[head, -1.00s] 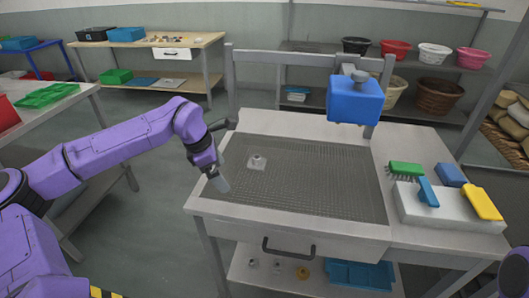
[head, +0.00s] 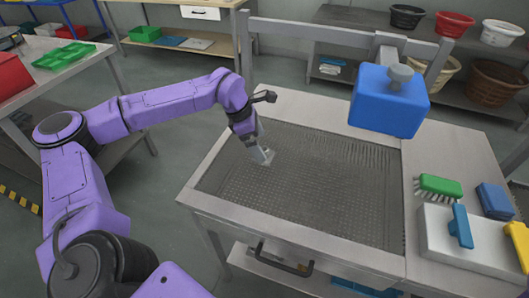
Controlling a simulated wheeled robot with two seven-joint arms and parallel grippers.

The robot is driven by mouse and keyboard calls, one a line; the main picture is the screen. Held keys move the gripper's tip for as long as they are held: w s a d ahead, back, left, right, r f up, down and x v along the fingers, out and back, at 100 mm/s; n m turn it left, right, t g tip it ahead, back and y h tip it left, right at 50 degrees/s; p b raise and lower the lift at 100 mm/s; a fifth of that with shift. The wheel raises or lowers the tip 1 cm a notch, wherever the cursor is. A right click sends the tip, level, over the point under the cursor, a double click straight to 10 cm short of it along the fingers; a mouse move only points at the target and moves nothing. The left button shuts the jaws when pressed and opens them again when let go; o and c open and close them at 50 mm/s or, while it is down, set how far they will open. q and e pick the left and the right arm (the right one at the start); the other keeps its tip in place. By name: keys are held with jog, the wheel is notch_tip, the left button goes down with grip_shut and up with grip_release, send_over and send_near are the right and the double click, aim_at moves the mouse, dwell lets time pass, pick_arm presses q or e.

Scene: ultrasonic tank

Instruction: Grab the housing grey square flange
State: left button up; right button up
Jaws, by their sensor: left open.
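The grey square-flange housing (head: 268,160) lies on the mesh top of the tank table (head: 320,195), towards its left back part. Only a small bit of it shows, because my left gripper hides the rest. My left gripper (head: 264,157) is open and points down at the housing. Its fingers are at or just above the part; I cannot tell whether they touch it. My right gripper is not in view.
A blue box-shaped head (head: 388,102) hangs over the table's right back part. A green brush (head: 440,186), a blue block (head: 495,201) and a white block (head: 455,240) with blue and yellow tools lie at the right. The mesh is otherwise clear.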

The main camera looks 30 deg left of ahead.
aim_at(264, 148)
pick_arm(q)
jog(key=x, duration=0.4)
jog(key=shift+w+a+f+p, duration=0.15)
jog(key=shift+w+p, duration=0.05)
jog(key=shift+p, duration=0.15)
jog(key=c, duration=1.4)
